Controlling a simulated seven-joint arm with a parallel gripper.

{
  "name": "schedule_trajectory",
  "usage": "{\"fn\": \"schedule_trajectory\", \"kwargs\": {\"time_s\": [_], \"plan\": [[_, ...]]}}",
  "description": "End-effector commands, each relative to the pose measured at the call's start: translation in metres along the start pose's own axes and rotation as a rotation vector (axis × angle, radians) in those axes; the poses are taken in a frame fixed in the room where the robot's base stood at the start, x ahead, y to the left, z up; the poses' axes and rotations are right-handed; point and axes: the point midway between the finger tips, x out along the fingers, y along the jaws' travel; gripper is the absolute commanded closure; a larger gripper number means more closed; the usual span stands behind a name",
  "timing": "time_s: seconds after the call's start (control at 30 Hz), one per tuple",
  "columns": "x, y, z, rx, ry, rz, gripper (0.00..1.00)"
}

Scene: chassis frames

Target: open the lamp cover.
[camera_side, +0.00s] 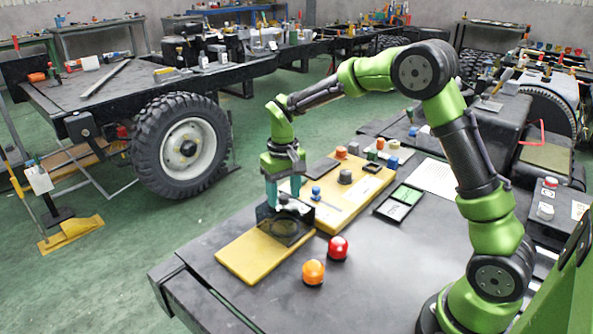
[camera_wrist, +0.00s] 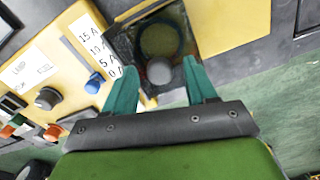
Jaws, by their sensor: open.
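The lamp cover (camera_side: 286,230) is a dark, see-through square piece on a yellow panel (camera_side: 245,262) in the side view. In the wrist view the dark cover (camera_wrist: 125,42) shows a round shape inside it and a grey round knob (camera_wrist: 159,71) at its near edge. My gripper (camera_side: 283,192) points down over the cover's far part. In the wrist view my gripper (camera_wrist: 159,67) is open, with one teal finger on each side of the knob. I cannot tell whether the fingers touch it. The cover's far edge is partly hidden by my gripper in the side view.
A red button (camera_side: 338,247) and an orange one (camera_side: 313,271) stand on the dark table (camera_side: 390,275) right of the panel. A second yellow panel (camera_side: 335,215) with a blue knob (camera_side: 316,193) and grey knob (camera_side: 345,176) lies close behind. A green-screened device (camera_side: 399,203) lies farther right.

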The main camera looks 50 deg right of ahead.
Motion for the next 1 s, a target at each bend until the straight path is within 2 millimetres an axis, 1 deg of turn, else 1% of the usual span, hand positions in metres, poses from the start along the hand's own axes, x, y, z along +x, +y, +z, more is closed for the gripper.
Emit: {"fn": "schedule_trajectory", "kwargs": {"time_s": [0.07,0.1,0.17,0.4,0.47,0.67,0.77,0.87,1.0], "plan": [[0.0,0.0,0.0,0.0,0.0,0.0,0.44],[0.0,0.0,0.0,0.0,0.0,0.0,0.47],[0.0,0.0,0.0,0.0,0.0,0.0,0.56],[-0.001,0.0,0.0,0.0,0.001,0.0,0.93],[-0.001,0.0,0.0,-0.001,0.001,0.0,1.0],[-0.001,-0.001,0.0,-0.001,0.001,0.0,1.0],[-0.001,-0.009,0.002,-0.004,0.001,0.0,1.0],[-0.001,-0.031,0.008,-0.008,0.0,-0.001,1.0],[-0.001,-0.068,0.017,-0.008,0.001,-0.001,1.0]]}}
